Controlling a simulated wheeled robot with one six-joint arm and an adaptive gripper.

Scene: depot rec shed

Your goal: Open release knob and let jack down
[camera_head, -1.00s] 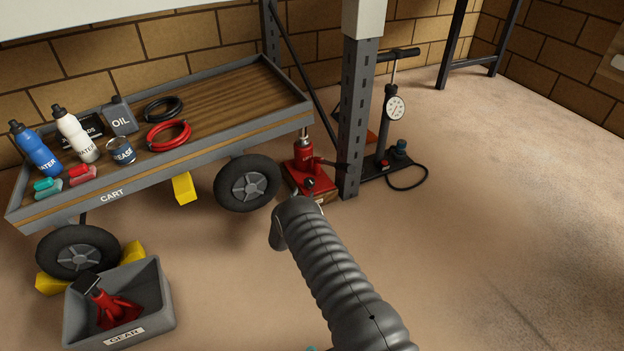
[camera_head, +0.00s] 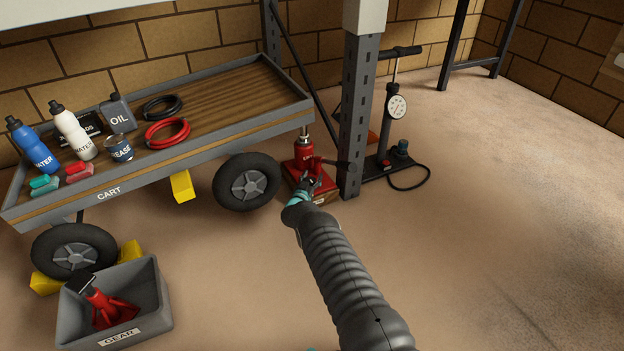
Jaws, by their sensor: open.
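A red bottle jack (camera_head: 304,152) stands under the right end of the cart (camera_head: 150,181), close to the grey shelf post. Its silver ram reaches up to the cart's edge. My gripper (camera_head: 311,184) is open, low in front of the jack's base, with its fingers toward the jack. The release knob cannot be made out; my gripper covers that part of the jack. Whether the fingers touch the jack cannot be told.
The grey upright post (camera_head: 352,130) stands just right of the jack. A floor pump (camera_head: 388,140) with gauge and hose is behind it. The cart's right wheel (camera_head: 246,182) is at the left. A grey gear bin (camera_head: 150,325) holds a red jack stand. Floor at right is clear.

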